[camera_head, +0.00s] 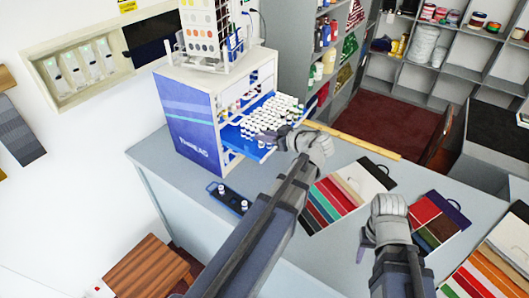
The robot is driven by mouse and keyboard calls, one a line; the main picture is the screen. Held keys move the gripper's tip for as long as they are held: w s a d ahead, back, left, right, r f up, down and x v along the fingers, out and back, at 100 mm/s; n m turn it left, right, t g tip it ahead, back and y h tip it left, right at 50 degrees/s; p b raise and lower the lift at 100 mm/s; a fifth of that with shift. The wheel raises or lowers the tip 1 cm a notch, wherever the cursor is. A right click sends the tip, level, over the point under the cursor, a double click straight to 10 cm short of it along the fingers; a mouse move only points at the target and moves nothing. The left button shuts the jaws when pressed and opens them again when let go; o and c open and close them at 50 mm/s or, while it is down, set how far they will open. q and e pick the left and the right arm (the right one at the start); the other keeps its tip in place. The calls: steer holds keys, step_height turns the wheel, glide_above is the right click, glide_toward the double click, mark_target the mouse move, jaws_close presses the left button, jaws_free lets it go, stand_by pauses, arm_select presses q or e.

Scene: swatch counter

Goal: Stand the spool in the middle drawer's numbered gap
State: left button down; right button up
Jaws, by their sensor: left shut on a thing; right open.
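The thread cabinet (196,128), white with a blue side panel, stands on the counter at upper left. One of its drawers is pulled out, a blue drawer (252,154) filled with rows of white-topped spools (262,120). The numbered gap and its number are too small to make out. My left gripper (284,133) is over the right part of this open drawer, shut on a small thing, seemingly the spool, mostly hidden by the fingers. My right gripper (364,246) is open and empty above the counter, right of the drawer and apart from it.
A dark tray (232,200) with a few white spools lies on the counter (180,172) below the cabinet. Fabric swatch cards (335,200) and (436,222) lie to the right. A wooden ruler (352,140) lies along the back edge. A colour-chart stand (207,28) tops the cabinet.

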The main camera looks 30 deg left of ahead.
mark_target(263, 144)
arm_select(q)
steer(key=shift+f, duration=0.1)
step_height(263, 144, down, 4)
steer(key=b, duration=0.3)
arm_select(e)
step_height(263, 144, down, 4)
steer(key=shift+r, duration=0.1)
arm_select(q)
steer(key=shift+b, duration=0.4)
arm_select(e)
steer(key=shift+f, duration=0.2)
arm_select(q)
steer(key=c, duration=0.8)
jaws_free()
arm_select(e)
steer(key=shift+r, duration=0.1)
arm_select(q)
steer(key=shift+o, duration=0.2)
